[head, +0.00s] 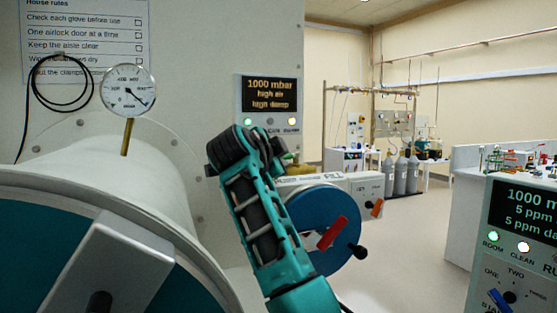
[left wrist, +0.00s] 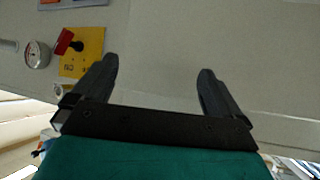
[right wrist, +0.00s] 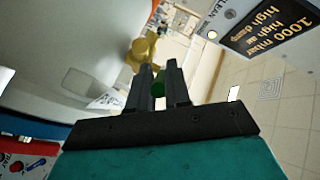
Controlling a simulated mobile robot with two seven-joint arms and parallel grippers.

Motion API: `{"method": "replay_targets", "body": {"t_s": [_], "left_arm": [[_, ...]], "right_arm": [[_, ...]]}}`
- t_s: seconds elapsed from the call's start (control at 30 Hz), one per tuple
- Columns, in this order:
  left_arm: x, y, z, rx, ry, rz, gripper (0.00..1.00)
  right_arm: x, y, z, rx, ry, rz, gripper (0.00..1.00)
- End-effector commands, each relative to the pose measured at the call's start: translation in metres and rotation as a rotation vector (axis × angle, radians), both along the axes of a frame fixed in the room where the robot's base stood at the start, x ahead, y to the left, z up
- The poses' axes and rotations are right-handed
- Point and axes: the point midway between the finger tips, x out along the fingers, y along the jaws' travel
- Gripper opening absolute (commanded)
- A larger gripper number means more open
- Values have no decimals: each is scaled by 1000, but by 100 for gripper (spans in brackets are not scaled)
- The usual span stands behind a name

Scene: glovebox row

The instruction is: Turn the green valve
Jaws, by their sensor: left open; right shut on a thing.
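The green valve handle (right wrist: 158,89) shows as a small green piece between the fingers of my right gripper (right wrist: 159,72) in the right wrist view. The gripper is shut on it. The brass valve body (right wrist: 140,52) is just beyond the fingertips. In the head view my right arm covers most of the valve, and only a bit of brass shows beside it. The handle's angle cannot be told. My left gripper (left wrist: 155,85) is open and empty in the left wrist view, facing a grey wall. It is not in the head view.
A display panel (head: 269,93) is on the wall just above the valve. A dial gauge (head: 128,91) stands on the white cylinder at left. A blue round door (head: 325,220) with a red handle is right of my arm. The aisle floor (head: 410,235) is clear.

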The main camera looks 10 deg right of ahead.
Motion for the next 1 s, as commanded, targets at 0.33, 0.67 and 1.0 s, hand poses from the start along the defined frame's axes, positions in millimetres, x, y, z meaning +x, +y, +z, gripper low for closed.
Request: {"method": "replay_targets", "body": {"t_s": [0.33, 0.67, 1.0], "left_arm": [[-2, 0, -1, -1, 4, 0, 100], [-2, 0, -1, -1, 4, 0, 100], [-2, 0, 2, -1, 4, 0, 100]], "right_arm": [[0, -1, 1, 0, -1, -2, 29], [0, -1, 1, 0, 0, -1, 41], [0, 0, 46, -1, -9, 1, 41]]}}
